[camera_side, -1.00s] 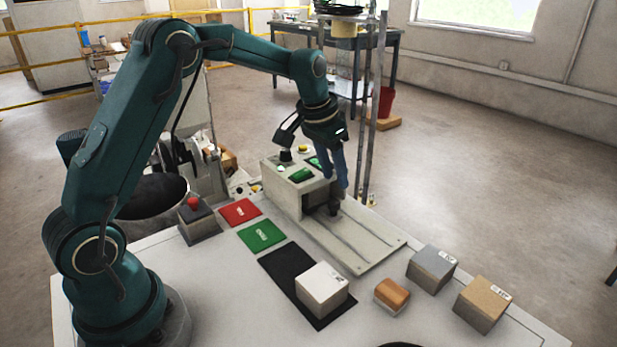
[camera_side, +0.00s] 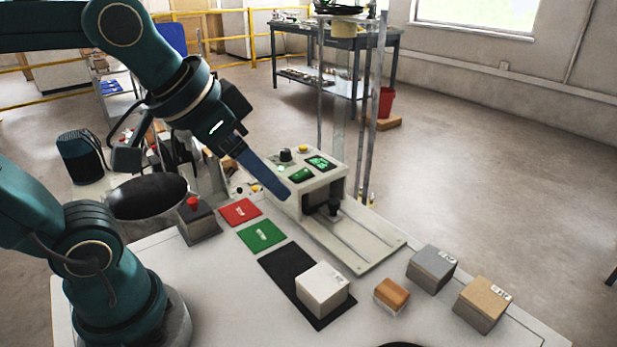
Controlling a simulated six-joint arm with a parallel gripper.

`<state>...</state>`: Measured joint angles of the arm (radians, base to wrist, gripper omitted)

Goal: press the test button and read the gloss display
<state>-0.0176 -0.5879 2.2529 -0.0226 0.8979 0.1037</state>
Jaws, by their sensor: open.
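The gloss tester (camera_side: 335,189) is a pale box at the back of the table. Its top carries two green lit displays, a nearer one (camera_side: 302,174) and a farther one (camera_side: 319,162); their text is too small to read. A black knob (camera_side: 286,155), a yellow button (camera_side: 303,148) and a small pale green spot (camera_side: 281,168) are also on top. I cannot tell which is the test button. My gripper (camera_side: 284,193) is open and empty, its blue fingers seen edge-on, tilted down to the right. The fingertips overlap the tester's left front edge in the picture; contact cannot be told.
A flat plate (camera_side: 375,248) extends in front of the tester. A white block (camera_side: 322,288) sits on a black mat (camera_side: 283,268). Orange (camera_side: 391,293), grey (camera_side: 431,268) and tan (camera_side: 483,301) blocks stand right. Red (camera_side: 240,211) and green (camera_side: 262,235) pads and a red-button box (camera_side: 198,222) lie left.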

